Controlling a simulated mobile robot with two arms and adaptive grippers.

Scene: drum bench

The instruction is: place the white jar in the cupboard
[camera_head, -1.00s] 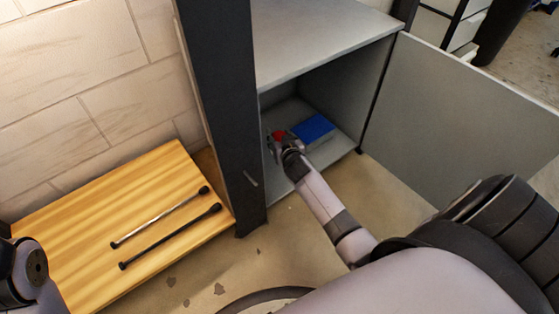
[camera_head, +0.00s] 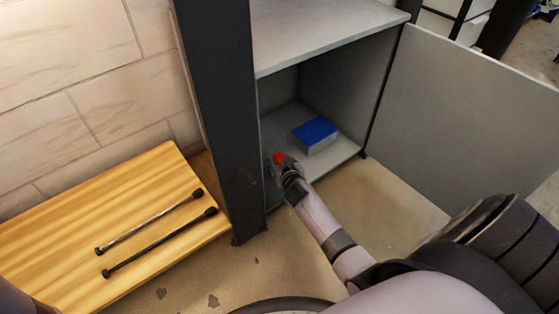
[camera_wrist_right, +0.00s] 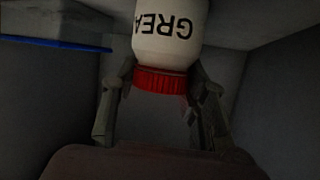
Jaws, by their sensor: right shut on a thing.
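The white jar (camera_wrist_right: 172,30) with dark lettering and a red lid (camera_wrist_right: 160,79) shows in the right wrist view. In the head view only its red lid (camera_head: 279,158) shows clearly, at the tip of my right gripper (camera_head: 279,165). The right gripper is shut on the jar, its fingers on both sides near the lid, also seen in the wrist view (camera_wrist_right: 160,92). The jar is at the front left of the open grey cupboard (camera_head: 342,152). Whether the jar touches the cupboard floor is hidden. The left gripper is not in view.
A blue-topped box (camera_head: 316,134) stands inside the cupboard, right of the jar. The cupboard door (camera_head: 470,120) is open to the right. A dark post (camera_head: 220,120) stands left of the opening. Two black-ended rods (camera_head: 160,240) lie on a wooden surface (camera_head: 80,230).

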